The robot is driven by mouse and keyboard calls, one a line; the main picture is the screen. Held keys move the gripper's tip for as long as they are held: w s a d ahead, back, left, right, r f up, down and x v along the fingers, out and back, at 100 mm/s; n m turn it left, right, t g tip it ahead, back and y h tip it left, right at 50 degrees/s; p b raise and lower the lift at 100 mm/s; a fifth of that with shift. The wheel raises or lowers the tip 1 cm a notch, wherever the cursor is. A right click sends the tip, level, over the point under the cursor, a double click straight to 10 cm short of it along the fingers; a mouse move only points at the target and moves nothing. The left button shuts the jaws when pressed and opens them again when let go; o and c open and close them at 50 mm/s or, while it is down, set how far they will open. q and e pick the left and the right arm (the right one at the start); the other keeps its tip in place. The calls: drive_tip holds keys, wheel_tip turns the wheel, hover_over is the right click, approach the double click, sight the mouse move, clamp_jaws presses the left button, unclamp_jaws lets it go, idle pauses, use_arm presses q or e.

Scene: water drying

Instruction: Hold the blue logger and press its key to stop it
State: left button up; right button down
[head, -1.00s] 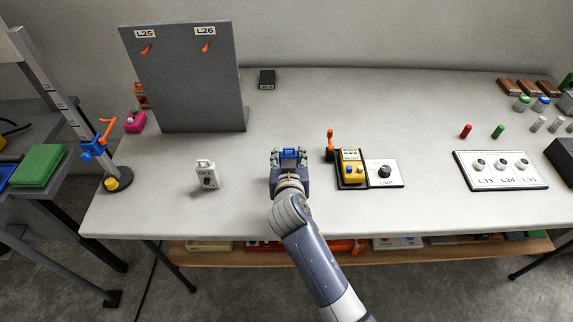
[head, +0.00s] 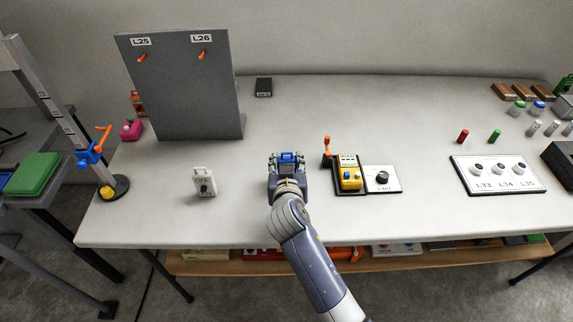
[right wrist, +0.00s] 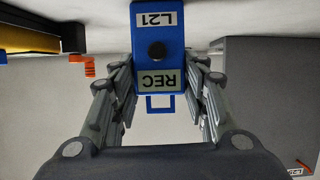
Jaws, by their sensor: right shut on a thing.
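The blue logger (head: 287,156) is held in my right gripper (head: 287,162), over the front middle of the table. In the right wrist view the logger (right wrist: 144,40) sits between the two fingers. Its face carries the label L21 (right wrist: 157,18), a round black key (right wrist: 157,51) and a display (right wrist: 159,80) reading REC. The text appears upside down there. A blue loop shows at its end. Nothing touches the key. My left gripper is not in view.
A white OFF device (head: 204,183) stands to the left. A yellow device (head: 350,178) in a dark holder, an orange-topped post (head: 327,150) and a white dial plate (head: 383,187) are to the right. A grey panel (head: 185,95) with hooks stands behind left.

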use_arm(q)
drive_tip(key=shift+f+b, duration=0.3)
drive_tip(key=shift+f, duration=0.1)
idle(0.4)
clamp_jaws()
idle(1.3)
